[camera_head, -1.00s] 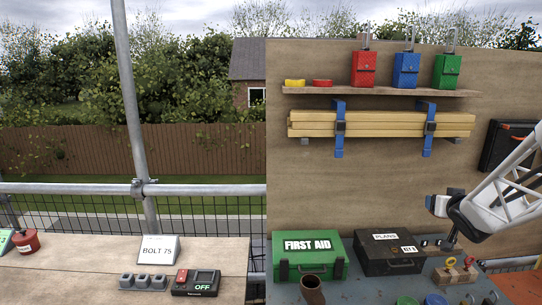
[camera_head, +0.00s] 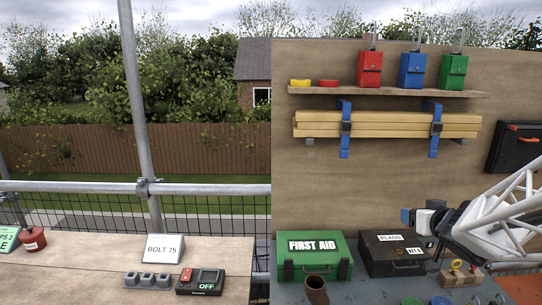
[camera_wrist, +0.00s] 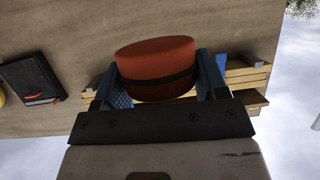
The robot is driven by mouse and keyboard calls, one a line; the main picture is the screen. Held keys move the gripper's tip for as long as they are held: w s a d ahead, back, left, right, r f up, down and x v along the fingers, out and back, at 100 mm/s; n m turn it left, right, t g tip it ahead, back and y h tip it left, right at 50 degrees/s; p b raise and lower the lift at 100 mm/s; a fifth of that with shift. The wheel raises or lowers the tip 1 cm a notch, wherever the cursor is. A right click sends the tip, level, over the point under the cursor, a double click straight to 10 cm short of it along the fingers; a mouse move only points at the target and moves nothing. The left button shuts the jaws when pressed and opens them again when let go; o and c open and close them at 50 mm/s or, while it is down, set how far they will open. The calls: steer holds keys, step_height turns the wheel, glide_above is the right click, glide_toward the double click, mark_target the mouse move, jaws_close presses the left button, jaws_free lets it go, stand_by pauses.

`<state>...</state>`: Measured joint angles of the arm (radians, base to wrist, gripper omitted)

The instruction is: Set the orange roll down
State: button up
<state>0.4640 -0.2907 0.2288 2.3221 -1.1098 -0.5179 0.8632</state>
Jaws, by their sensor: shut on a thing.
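The orange roll (camera_wrist: 157,68) fills the middle of the wrist view, a short orange-red cylinder with a dark band around it. My gripper (camera_wrist: 160,78) is shut on it, with one blue-grey finger on each side. In the head view my gripper (camera_head: 412,216) is at the right, above and in front of the black PLANS box (camera_head: 392,266). The roll cannot be made out there. What lies directly under the roll is not visible.
A green FIRST AID box (camera_head: 314,260) and a brown pipe piece (camera_head: 316,288) stand left of the PLANS box. A wooden block with rings (camera_head: 460,277) is to the right. A shelf (camera_head: 390,92) and strapped timber (camera_head: 390,124) are on the board behind.

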steer(key=shift+n+y, duration=0.5)
steer(key=shift+y, duration=0.1)
steer(key=shift+s+a+f, duration=0.1)
steer(key=shift+s+a, duration=0.3)
steer(key=shift+a, duration=0.3)
steer(key=shift+s+a+f, duration=0.1)
steer(key=shift+s+a, duration=0.35)
steer(key=shift+a, duration=0.2)
steer(key=shift+s+a, duration=0.4)
steer(key=shift+a, duration=0.3)
steer(key=shift+d, duration=0.1)
steer(key=w+d+f+m+g+h, duration=0.1)
steer(key=w+d+f+m+h, duration=0.1)
steer(key=d, duration=1.1)
steer(key=w+d+f+m+g+h, duration=0.1)
steer(key=w+d+m+h, duration=0.3)
steer(key=d, duration=1)
steer(key=w+d+f+m+g+h, duration=0.1)
steer(key=w+d+f+m+h, duration=0.2)
steer(key=d, duration=1.1)
steer(key=shift+w+f+h, duration=0.55)
steer(key=shift+w+h, duration=0.15)
steer(key=shift+w, duration=0.45)
steer(key=shift+a, duration=0.15)
